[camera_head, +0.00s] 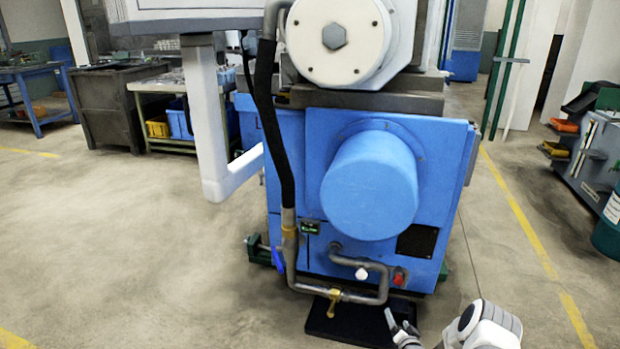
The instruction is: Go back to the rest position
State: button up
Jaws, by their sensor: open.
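My gripper (403,328) shows at the bottom of the head view, right of centre, at the end of my white arm. The ring grinder (290,165) stands in front of me, a blue machine with a round blue cover (368,186) and a white wheel housing (338,40) on top. My gripper is in front of the machine's lower right part and appears apart from it. Most of my arm is cut off by the lower picture edge.
Pipes with a brass valve (334,300) run along the machine's lower front, above a black mat (350,325). A white bracket (208,130) hangs at the left. Open concrete floor (130,240) lies left. A yellow line (530,235) and a tool rack (590,150) are at the right.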

jog(key=w+a+r+n+g, duration=0.1)
jog(key=w+r+n, duration=0.15)
jog(key=r, duration=0.65)
jog(key=w+a+r+n+g, duration=0.1)
jog(key=w+r, duration=0.3)
jog(key=r, duration=0.5)
jog(key=s+a+r+n+g, duration=0.1)
jog(key=s+a+r, duration=0.15)
jog(key=r, duration=0.65)
jog(key=s+a+r+n+g, duration=0.1)
jog(key=s+r, duration=0.2)
jog(key=r, duration=0.6)
jog(key=s+a+r+g+h, duration=0.15)
jog(key=s+a+r, duration=0.25)
jog(key=s+r, duration=1.15)
jog(key=s+a+r+n+g+y, duration=0.1)
jog(key=s+a, duration=0.1)
jog(key=s, duration=1.1)
jog(key=s+a+r+n+g, duration=0.1)
jog(key=s+a+g, duration=0.1)
jog(key=s, duration=1)
jog(key=shift+s+a+y, duration=0.35)
jog(key=shift+a, duration=0.35)
notch_tip(320, 180, up, 28)
jog(key=p, duration=2.8)
jog(key=shift+s+r+p, duration=0.1)
jog(key=shift+r+p, duration=0.15)
jog(key=shift+p, duration=0.05)
jog(key=shift+c, duration=0.4)
